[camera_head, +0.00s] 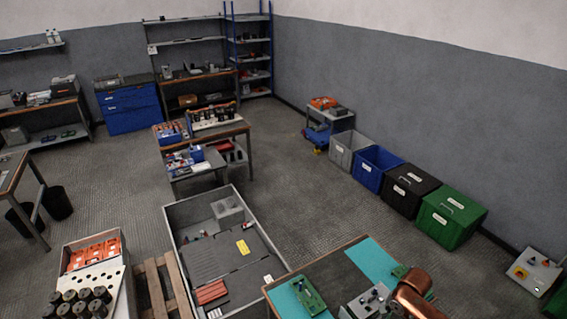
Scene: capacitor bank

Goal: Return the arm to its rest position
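Neither of my grippers can be made out in the head view. At the bottom right, a rounded copper-coloured shape is cut off by the lower edge; I cannot tell whether it is part of my arm. It is over a wooden-edged workbench (334,266) with teal mats (372,262). A green circuit board (309,296) lies on the bench's left mat. A grey block with knobs (369,301) is beside the copper shape.
A large grey bin (177,222) stands left of the bench, beside a wooden pallet (153,284) and a crate of orange parts and dark cylinders (66,262). Grey, blue (369,176), black (402,202) and green (443,230) bins line the right wall. Floor between is clear.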

